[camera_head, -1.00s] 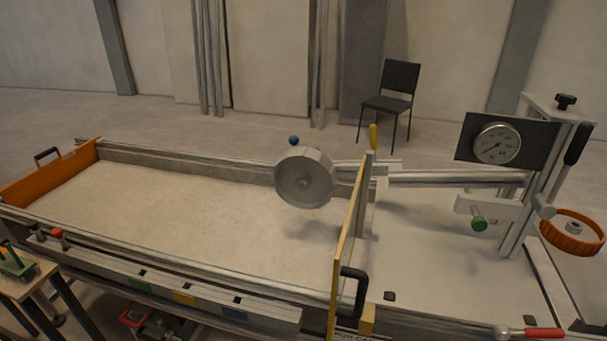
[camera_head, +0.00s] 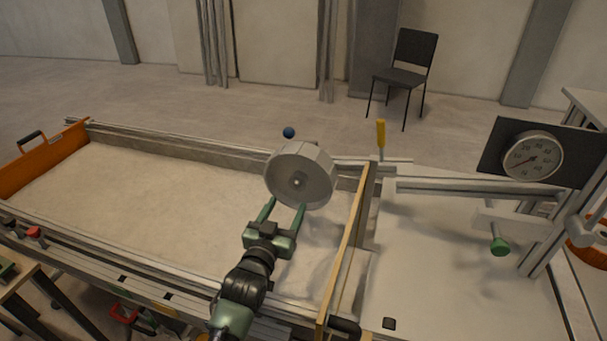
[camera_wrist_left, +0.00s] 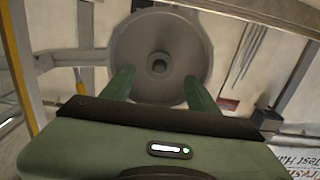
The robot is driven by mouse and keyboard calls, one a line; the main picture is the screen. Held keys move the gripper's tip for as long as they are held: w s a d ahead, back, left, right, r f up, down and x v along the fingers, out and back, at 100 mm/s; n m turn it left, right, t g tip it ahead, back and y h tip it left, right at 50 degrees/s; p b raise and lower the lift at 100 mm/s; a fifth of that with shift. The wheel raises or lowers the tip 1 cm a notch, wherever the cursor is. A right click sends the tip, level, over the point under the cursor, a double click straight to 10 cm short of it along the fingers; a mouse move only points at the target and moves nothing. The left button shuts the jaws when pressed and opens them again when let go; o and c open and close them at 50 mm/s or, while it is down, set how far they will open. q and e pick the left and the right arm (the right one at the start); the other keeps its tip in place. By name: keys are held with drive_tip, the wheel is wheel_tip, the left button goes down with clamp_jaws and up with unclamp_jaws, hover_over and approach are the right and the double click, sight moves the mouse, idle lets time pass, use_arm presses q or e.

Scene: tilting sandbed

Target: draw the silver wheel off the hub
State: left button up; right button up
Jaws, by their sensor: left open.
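The silver wheel (camera_head: 300,177) is above the sandbed with its round face towards me, a small hub at its centre. In the left wrist view the wheel (camera_wrist_left: 160,40) fills the top middle, its dark hub hole at the centre. My left gripper (camera_head: 286,203) is open, its two green fingers pointing up at the lower edge of the wheel. In the wrist view the fingertips of the left gripper (camera_wrist_left: 157,82) overlap the lower left and lower right of the wheel. I cannot tell whether they touch it. My right gripper is not in view.
The sandbed (camera_head: 150,195) lies below and left of the wheel. A yellow-edged upright board (camera_head: 346,255) stands close to its right. A dial gauge (camera_head: 533,157) and a green knob (camera_head: 499,246) are farther right. A blue ball (camera_head: 288,132) shows behind the wheel.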

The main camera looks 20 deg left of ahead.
sight(296, 187)
use_arm(q)
drive_tip(key=w+b, duration=0.2)
drive_tip(key=w, duration=0.1)
drive_tip(key=shift+r+b, duration=0.2)
drive_tip(key=shift+b, duration=0.15)
drive_tip(key=w+b, duration=0.1)
drive_tip(key=w, duration=0.3)
drive_tip(key=shift+d+f, duration=0.1)
drive_tip(key=shift+d, duration=0.05)
drive_tip(key=shift+w+b, duration=0.4)
drive_tip(key=shift+w, duration=0.5)
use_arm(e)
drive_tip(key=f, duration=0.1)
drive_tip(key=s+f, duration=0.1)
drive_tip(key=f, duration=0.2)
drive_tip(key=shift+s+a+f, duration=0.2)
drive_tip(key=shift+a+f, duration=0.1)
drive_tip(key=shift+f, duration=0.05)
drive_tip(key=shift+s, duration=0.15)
